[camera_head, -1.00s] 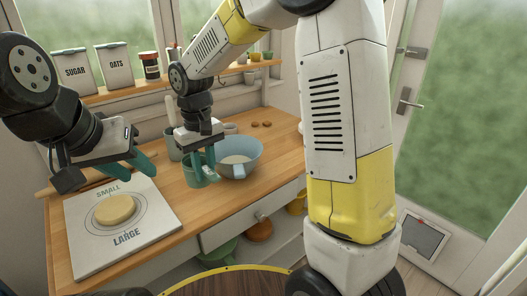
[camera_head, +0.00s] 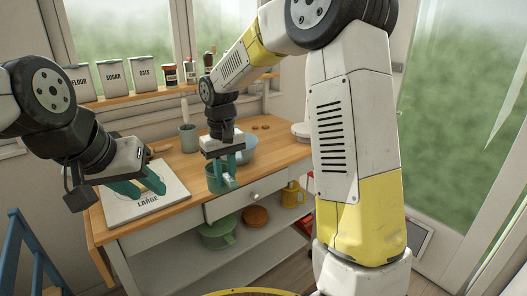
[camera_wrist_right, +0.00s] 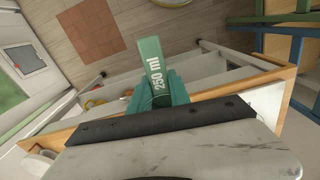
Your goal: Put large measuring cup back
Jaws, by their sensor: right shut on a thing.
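My right gripper (camera_head: 228,166) is shut on the green measuring cup (camera_head: 213,180), near the worktop's front edge in the head view. In the right wrist view, the cup's green handle (camera_wrist_right: 153,66) reads "250 ml" and sticks out between the fingers (camera_wrist_right: 170,95); the cup's bowl is mostly hidden there. My left gripper (camera_head: 142,184) is open, with its teal fingers apart and nothing seen between them, over the white board (camera_head: 150,206) marked "LARGE". The fingers and wrist cover much of the board's middle.
A blue bowl (camera_head: 249,150) sits behind the cup. A utensil pot (camera_head: 188,138) stands farther back. Canisters (camera_head: 113,74) and jars line the wall shelf. A drawer (camera_head: 240,198) is below the worktop (camera_head: 180,165); a green pot (camera_head: 217,232) and yellow mug (camera_head: 292,195) are underneath.

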